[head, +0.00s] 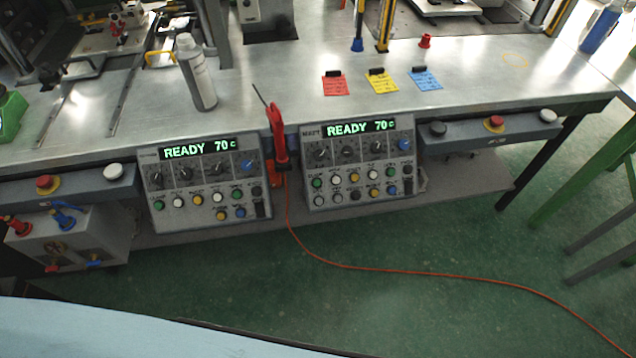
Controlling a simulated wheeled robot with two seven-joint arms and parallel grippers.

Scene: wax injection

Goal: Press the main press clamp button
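Two grey control panels hang on the front of the metal workbench, the left panel (203,185) and the right panel (358,161). Both displays read READY 70 c in green. Each panel has a row of dark knobs, one of them blue, above rows of green, white, yellow, blue and black buttons. The button labels are too small to read, so I cannot tell which one is the main press clamp button. Neither of my grippers is in view.
A red-handled tool (278,135) hangs between the panels, its orange cable running over the green floor. Red stop buttons sit on the left bar (75,190) and right bar (465,133). Floor in front looks mostly free.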

